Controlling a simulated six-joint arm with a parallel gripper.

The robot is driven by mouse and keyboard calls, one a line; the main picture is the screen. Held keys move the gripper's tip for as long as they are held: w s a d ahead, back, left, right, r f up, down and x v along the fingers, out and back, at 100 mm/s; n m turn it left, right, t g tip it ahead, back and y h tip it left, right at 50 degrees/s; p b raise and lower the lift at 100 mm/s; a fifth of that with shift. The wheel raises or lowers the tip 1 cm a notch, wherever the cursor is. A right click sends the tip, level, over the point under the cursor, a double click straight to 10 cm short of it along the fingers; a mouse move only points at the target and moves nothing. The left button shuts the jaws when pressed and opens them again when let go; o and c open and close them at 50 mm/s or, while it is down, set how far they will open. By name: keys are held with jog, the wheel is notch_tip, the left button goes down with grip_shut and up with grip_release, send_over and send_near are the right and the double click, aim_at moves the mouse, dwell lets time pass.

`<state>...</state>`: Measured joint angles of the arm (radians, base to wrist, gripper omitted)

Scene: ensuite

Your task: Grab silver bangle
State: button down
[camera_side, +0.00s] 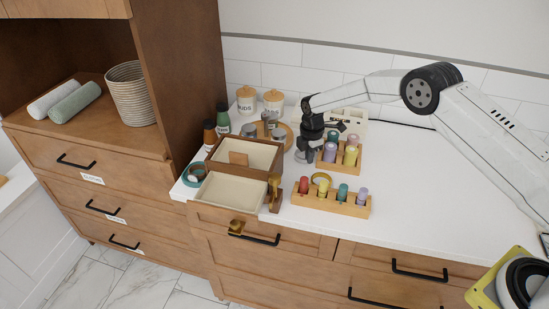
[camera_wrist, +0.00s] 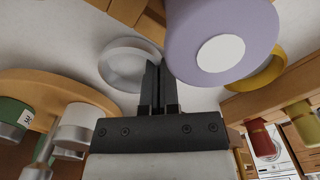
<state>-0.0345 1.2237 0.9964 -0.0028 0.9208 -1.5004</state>
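The silver bangle (camera_wrist: 117,68) is a pale grey ring over the white counter in the wrist view, left of and partly behind my fingertips. My gripper (camera_wrist: 157,68) has its two dark fingers close together, shut across the bangle's right-hand band. The fingers cover that part of the band, so the contact is partly hidden. In the side view my gripper (camera_side: 303,152) points down left of the rear wooden peg rack, with the bangle (camera_side: 299,157) small and dim beneath it. I cannot tell whether the bangle is clear of the counter.
A lilac bottle (camera_wrist: 222,40) is close beside my fingers. The rear rack (camera_side: 341,164) and front rack (camera_side: 333,203) hold several coloured bottles; a gold bangle (camera_side: 320,177) is at the front rack. A round wooden tray (camera_side: 287,140) and a box (camera_side: 216,151) lie left.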

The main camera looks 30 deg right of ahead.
jog(key=shift+r, duration=1.55)
jog(key=shift+s+r, duration=0.2)
jog(key=shift+r, duration=0.05)
jog(key=s+r, duration=0.9)
jog(key=s, duration=0.4)
jog(key=shift+s+d, duration=0.15)
jog(key=shift+s, duration=0.15)
jog(key=shift+r, duration=0.1)
